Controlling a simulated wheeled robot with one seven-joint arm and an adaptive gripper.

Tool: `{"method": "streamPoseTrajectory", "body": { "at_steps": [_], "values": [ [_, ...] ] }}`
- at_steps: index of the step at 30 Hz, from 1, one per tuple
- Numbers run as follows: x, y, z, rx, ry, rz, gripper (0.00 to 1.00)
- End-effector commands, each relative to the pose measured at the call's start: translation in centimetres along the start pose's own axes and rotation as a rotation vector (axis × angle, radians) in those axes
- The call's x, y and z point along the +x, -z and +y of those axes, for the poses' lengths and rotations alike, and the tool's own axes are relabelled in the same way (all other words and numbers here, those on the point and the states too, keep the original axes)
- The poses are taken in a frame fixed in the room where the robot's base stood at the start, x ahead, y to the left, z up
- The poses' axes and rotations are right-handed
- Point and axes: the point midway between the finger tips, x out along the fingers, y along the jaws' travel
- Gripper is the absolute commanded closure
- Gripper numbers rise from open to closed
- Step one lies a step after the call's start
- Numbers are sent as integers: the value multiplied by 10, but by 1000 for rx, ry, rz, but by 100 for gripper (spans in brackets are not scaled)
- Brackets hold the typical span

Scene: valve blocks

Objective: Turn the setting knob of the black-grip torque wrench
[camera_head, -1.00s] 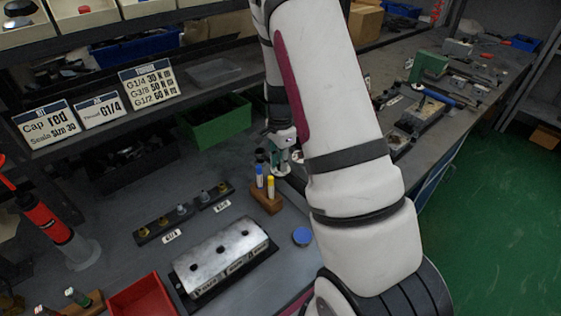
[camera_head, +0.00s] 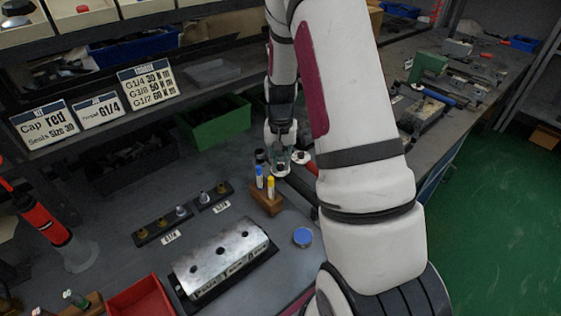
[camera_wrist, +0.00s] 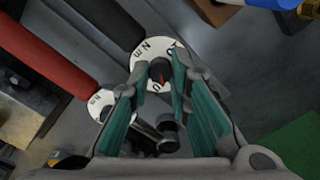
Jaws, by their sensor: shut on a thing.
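In the wrist view the black-grip torque wrench (camera_wrist: 105,35) lies diagonally, its dark grip running to the upper left. Its round white dial (camera_wrist: 148,50) is marked N m. The dark setting knob (camera_wrist: 158,68) with a red pointer sits at the dial's middle. My gripper (camera_wrist: 160,75) has its teal-padded fingers on either side of this knob and is shut on it. The fingers cover part of the dial. In the head view my gripper (camera_head: 281,166) is low over the bench behind the marker pens, and the knob cannot be made out there.
A red-grip wrench (camera_wrist: 48,55) with a second white dial (camera_wrist: 100,102) lies close to the left. A wooden pen block (camera_head: 266,202) stands near my gripper in the head view. A green bin (camera_head: 220,128) is behind, and a metal valve block (camera_head: 222,258) is in front.

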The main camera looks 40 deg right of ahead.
Motion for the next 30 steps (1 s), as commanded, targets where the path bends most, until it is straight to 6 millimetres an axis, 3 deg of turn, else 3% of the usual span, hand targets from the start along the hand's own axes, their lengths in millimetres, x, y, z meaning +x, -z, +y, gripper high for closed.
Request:
{"method": "streamPoseTrajectory", "body": {
  "at_steps": [15,30],
  "values": [
    [-1,0,0,-439,1,-1,100],
    [-1,0,0,-612,0,0,100]
  ]
}}
